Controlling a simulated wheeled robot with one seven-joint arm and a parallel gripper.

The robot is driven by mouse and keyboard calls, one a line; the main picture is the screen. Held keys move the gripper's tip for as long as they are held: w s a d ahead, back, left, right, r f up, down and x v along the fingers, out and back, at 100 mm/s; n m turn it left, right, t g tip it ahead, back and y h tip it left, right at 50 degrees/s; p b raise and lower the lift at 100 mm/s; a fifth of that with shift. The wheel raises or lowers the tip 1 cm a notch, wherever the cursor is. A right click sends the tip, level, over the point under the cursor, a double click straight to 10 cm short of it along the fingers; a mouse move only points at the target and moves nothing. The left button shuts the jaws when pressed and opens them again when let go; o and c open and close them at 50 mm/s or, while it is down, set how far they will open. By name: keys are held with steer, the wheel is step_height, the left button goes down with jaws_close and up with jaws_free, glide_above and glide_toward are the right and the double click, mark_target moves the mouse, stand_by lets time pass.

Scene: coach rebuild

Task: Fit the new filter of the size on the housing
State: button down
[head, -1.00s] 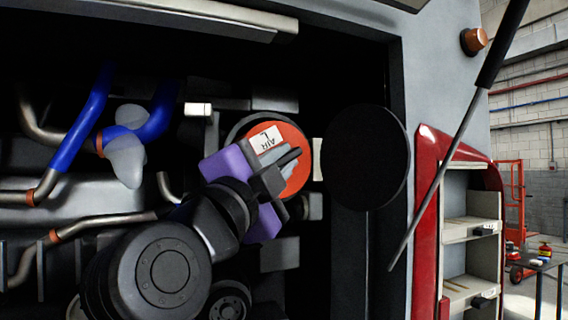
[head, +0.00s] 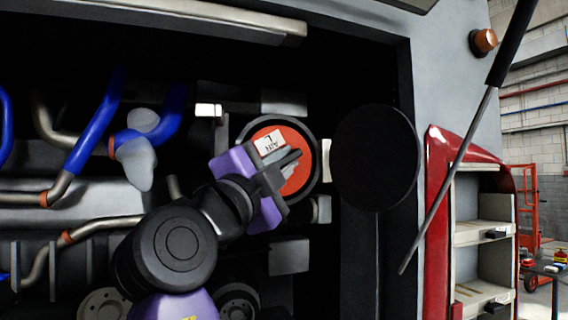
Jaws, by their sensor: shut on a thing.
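The orange-red round filter (head: 301,172) carries a white label reading "AIR L". It sits at the round black housing (head: 247,128), whose dark rim shows around its top and right side. My gripper (head: 287,163) is shut on the filter's grey grip at the middle of its face. The gripper and my arm hide the filter's lower left part. I cannot tell how deep the filter is in the housing. A round black disc (head: 375,158), seemingly the housing's cover, stands open just right of it.
Blue hoses (head: 93,130) and metal pipes (head: 108,225) run left of the housing in the dark engine bay. A gas strut (head: 450,180) slants at the right.

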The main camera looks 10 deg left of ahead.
steer(key=shift+a, duration=0.15)
steer(key=c, duration=1)
jaws_free()
steer(key=shift+a+f, duration=0.1)
steer(key=shift+f, duration=0.1)
steer(key=shift+o, duration=0.2)
steer(key=shift+b+v, duration=0.7)
steer(key=shift+v, duration=0.1)
steer(key=b+v, duration=0.4)
steer(key=v, duration=0.2)
steer(key=shift+s, duration=0.15)
steer(key=shift+s, duration=0.1)
steer(key=b+v, duration=0.1)
steer(key=v, duration=0.6)
steer(key=shift+s+f, duration=0.15)
steer(key=shift+s, duration=0.2)
